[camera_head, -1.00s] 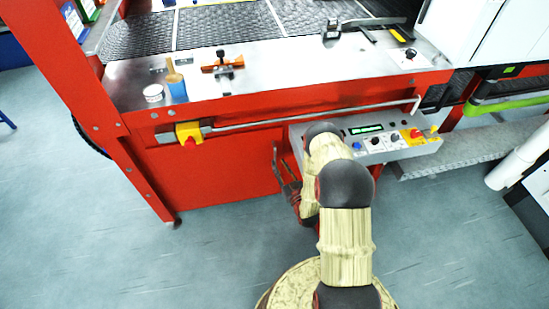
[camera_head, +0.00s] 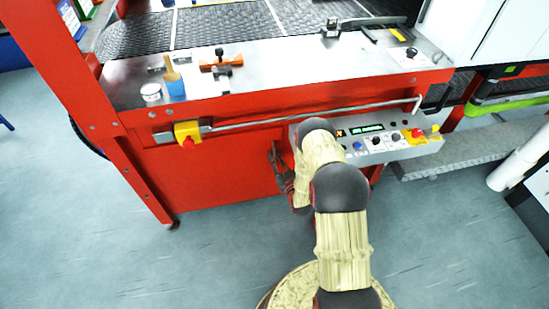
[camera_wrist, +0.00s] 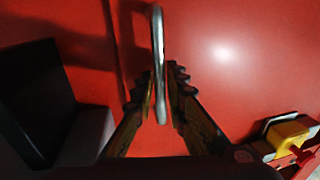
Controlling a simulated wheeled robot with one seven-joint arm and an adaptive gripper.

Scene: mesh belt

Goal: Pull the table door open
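The table door (camera_head: 215,175) is a red panel in the machine's front, and it looks closed. Its metal handle (camera_wrist: 158,50) is an upright bar in the middle of the wrist view, with a shadow on the red panel to its left. My gripper (camera_wrist: 162,85) has a dark ridged finger on each side of the handle, drawn in close around it; exact contact is hard to make out. In the head view my gripper (camera_head: 278,170) is at the door's right part, partly hidden by my arm, and hides most of the handle there.
A control box (camera_head: 385,142) with buttons juts out right of the door. A long metal rod (camera_head: 300,117) and a yellow-red switch (camera_head: 187,133) sit above it. Small tools lie on the metal tabletop (camera_head: 290,70). The floor (camera_head: 230,255) in front is clear.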

